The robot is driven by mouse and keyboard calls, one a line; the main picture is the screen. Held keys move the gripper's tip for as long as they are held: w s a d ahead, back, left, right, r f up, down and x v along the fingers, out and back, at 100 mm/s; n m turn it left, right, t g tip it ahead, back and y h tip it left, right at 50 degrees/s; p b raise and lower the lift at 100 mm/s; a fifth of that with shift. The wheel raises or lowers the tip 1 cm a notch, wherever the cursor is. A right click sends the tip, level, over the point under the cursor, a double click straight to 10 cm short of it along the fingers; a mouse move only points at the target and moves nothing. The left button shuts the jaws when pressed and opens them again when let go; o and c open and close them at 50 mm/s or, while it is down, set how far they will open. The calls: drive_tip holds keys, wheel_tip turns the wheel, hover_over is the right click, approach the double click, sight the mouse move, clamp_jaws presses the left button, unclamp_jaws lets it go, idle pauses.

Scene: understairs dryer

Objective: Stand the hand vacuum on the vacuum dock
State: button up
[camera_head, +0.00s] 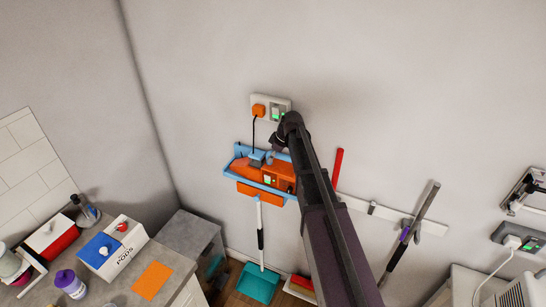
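A blue wall shelf (237,153) holds an orange device (243,171) and an orange box (279,176) with a small green light. The orange device with a grey-blue part looks like the hand vacuum, and the box may belong to the vacuum dock; I cannot tell their border clearly. My gripper (277,146) is at the end of my dark arm, just above the right part of the shelf. Its fingers are small and dark, partly hidden by my wrist. I cannot tell whether it touches anything or is open.
An orange plug (259,111) with a black cord sits in the wall socket (285,104) above the shelf. A white rail (390,214) and a grey stick (414,228) are at right. A counter (167,262) with boxes stands lower left. A teal dustpan (258,285) is below.

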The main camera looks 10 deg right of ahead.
drive_tip(key=o, duration=0.5)
drive_tip(key=shift+r, duration=0.15)
